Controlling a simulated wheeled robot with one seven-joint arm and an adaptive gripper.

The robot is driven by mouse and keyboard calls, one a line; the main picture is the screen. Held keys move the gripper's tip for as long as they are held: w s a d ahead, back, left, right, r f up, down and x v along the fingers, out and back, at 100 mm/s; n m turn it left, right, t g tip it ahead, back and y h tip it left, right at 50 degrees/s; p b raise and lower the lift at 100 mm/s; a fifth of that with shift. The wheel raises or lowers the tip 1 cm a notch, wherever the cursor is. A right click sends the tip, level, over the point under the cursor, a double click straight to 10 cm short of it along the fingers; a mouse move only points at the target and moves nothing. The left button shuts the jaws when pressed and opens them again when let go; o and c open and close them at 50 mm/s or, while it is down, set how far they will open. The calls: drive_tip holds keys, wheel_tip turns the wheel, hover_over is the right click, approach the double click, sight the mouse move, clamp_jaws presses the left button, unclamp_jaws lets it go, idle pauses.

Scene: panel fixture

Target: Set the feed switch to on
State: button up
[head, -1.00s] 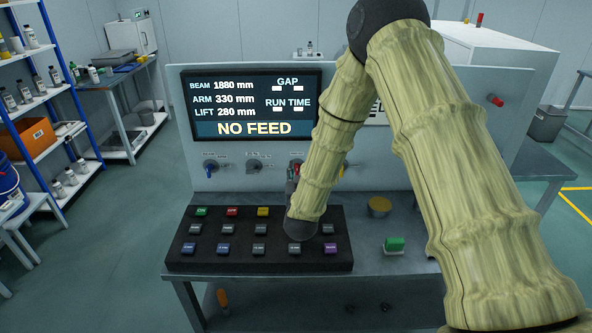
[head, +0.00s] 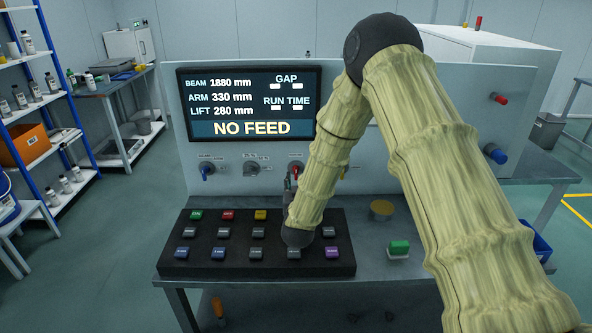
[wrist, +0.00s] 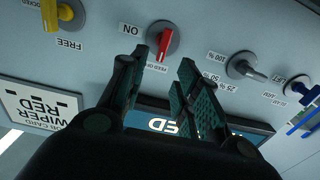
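The feed switch is a red lever knob (wrist: 164,42) on a grey round base on the panel, with "ON" and "FEED OFF" labels beside it in the wrist view. Its lever lies nearer the "FEED OFF" label than "ON". It also shows in the head view (head: 296,166), partly hidden by my gripper. My gripper (wrist: 164,60) is open, its two dark green fingers on either side of the lever's end as seen in the wrist view. I cannot tell whether they touch it. The screen (head: 248,105) reads "NO FEED".
A yellow switch (wrist: 50,14) and a grey selector (wrist: 244,67) flank the feed switch, with a blue-handled switch (wrist: 300,90) beyond. A black keypad (head: 170,262) with several coloured keys lies below. A green button (head: 399,247) stands on the bench.

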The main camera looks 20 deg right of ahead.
sight(296, 171)
drive_tip(key=p+x, duration=0.1)
drive_tip(key=x, duration=0.7)
drive_tip(key=shift+p, duration=0.3)
clamp_jaws()
